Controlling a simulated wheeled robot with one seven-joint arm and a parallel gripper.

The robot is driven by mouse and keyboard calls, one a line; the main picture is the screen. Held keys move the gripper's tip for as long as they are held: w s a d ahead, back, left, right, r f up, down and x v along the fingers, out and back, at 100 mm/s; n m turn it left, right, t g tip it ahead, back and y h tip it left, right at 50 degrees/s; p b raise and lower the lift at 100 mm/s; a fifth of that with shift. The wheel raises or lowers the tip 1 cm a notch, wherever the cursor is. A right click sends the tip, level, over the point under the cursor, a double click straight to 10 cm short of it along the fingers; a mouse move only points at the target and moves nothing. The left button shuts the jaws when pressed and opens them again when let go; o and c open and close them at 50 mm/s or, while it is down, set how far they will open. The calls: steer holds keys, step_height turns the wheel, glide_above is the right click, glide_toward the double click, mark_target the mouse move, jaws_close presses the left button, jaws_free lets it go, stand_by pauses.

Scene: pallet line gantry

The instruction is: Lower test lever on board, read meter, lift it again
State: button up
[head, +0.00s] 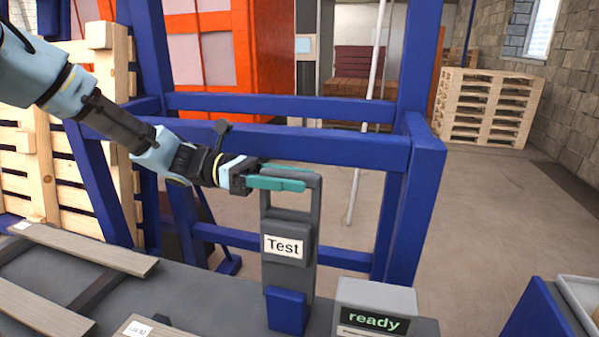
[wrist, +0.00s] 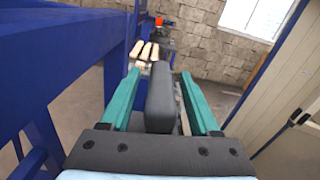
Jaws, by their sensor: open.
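The test lever (head: 290,220) is a dark grey upright piece with a white "Test" label, rising from a blue base on the grey bench. Its grey handle bar (head: 305,176) is at the top. My gripper (head: 285,176) reaches in from the left with its teal fingers on either side of that bar. In the wrist view the dark bar (wrist: 160,100) lies between the two open fingers, with slight gaps visible on both sides. The meter (head: 375,322), a grey box right of the lever, shows "ready" in green; its lower part is cut off.
Blue gantry beams (head: 290,143) stand close behind the lever and my arm. Wooden slats (head: 80,250) lie on the bench at left. Stacked pallets (head: 487,105) stand at the back right. A blue-sided bin (head: 540,315) is at the lower right. The floor beyond the gantry is mostly clear.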

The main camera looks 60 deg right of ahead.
steer(key=shift+s+d, duration=0.2)
steer(key=shift+s, duration=0.45)
jaws_close()
stand_by(1.0)
